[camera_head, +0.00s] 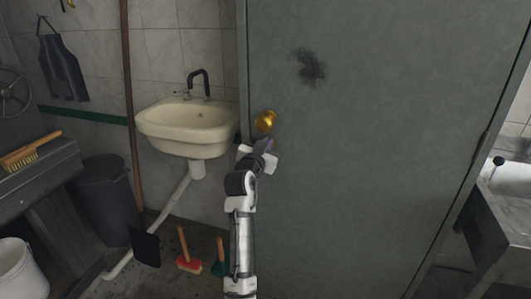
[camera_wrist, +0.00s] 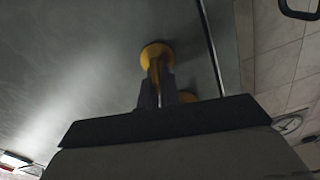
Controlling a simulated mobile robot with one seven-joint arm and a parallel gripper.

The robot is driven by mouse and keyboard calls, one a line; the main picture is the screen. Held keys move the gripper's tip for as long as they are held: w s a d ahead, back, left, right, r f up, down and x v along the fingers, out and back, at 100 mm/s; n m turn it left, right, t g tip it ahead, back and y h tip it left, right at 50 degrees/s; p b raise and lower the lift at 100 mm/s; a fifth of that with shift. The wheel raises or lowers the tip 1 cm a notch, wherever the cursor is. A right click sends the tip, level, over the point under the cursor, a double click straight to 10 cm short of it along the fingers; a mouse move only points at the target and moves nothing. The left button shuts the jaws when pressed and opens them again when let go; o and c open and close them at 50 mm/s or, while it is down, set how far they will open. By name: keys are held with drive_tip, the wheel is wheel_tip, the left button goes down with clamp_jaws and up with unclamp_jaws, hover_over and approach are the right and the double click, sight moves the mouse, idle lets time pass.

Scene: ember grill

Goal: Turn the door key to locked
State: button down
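The grey door (camera_head: 370,130) fills the middle and right of the head view. A round brass knob (camera_head: 265,121) sits near its left edge. My gripper (camera_head: 264,146) is at the door just below the knob. In the wrist view, which looks upside down, a round brass plate (camera_wrist: 155,50) is on the door. The brass door key (camera_wrist: 155,70) stands out from it. My gripper's two dark fingers (camera_wrist: 157,88) are close together on either side of the key. Part of the knob (camera_wrist: 187,97) shows behind my gripper. The key is hidden in the head view.
A cream sink (camera_head: 190,128) with a black tap (camera_head: 200,78) is left of the door. A wooden pole (camera_head: 130,110), a dark bin (camera_head: 107,195) and a bench (camera_head: 40,170) are farther left. Brushes (camera_head: 188,262) lie on the floor. A metal basin (camera_head: 505,215) is at right.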

drive_tip(key=shift+s+d+f+m+b, duration=0.1)
drive_tip(key=shift+d+f+m+b, duration=0.1)
drive_tip(key=shift+m+b, duration=2.2)
drive_tip(key=shift+d+f+m+b, duration=0.15)
drive_tip(key=shift+f+m+b, duration=0.1)
drive_tip(key=shift+m+b, duration=2.15)
drive_tip(key=shift+s+d+f+m+b, duration=0.1)
drive_tip(key=shift+d+f+m+b, duration=0.1)
drive_tip(key=shift+m+b, duration=2.2)
drive_tip(key=shift+m+p, duration=0.4)
drive_tip(key=shift+m, duration=0.1)
drive_tip(key=c, duration=1.6)
unclamp_jaws()
